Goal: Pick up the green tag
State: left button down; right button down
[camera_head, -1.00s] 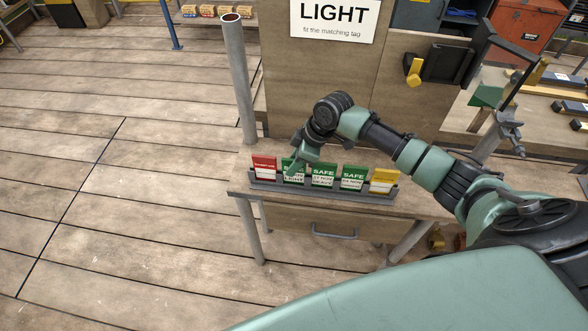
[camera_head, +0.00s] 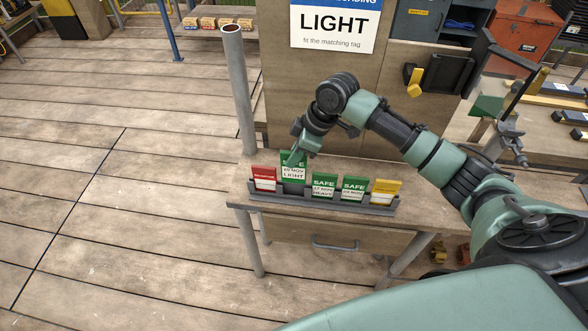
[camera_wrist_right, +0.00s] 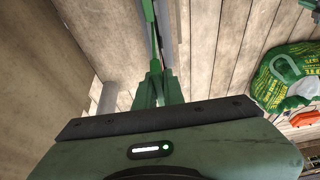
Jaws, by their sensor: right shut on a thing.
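The green tag (camera_head: 293,174) marked "LIGHT" is upright and raised above its neighbours in the grey rack (camera_head: 322,202). Its lower edge is close above the rack; I cannot tell whether it is fully clear. My right gripper (camera_head: 298,158) is shut on the tag's upper part. In the right wrist view the closed fingers (camera_wrist_right: 157,86) show with a thin green edge between them. Two other green "SAFE" tags (camera_head: 323,186) (camera_head: 353,188) sit in the rack. My left gripper is not in view.
A red tag (camera_head: 265,178) and a yellow tag (camera_head: 385,191) stand at the rack's ends. The rack is on a wooden bench (camera_head: 240,188). A grey post (camera_head: 238,90) rises at its left. A board with a "LIGHT" sign (camera_head: 333,25) stands behind.

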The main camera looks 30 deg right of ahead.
notch_tip(320, 180, up, 13)
jog(key=b, duration=0.1)
jog(key=shift+f, duration=0.1)
dwell(0.3)
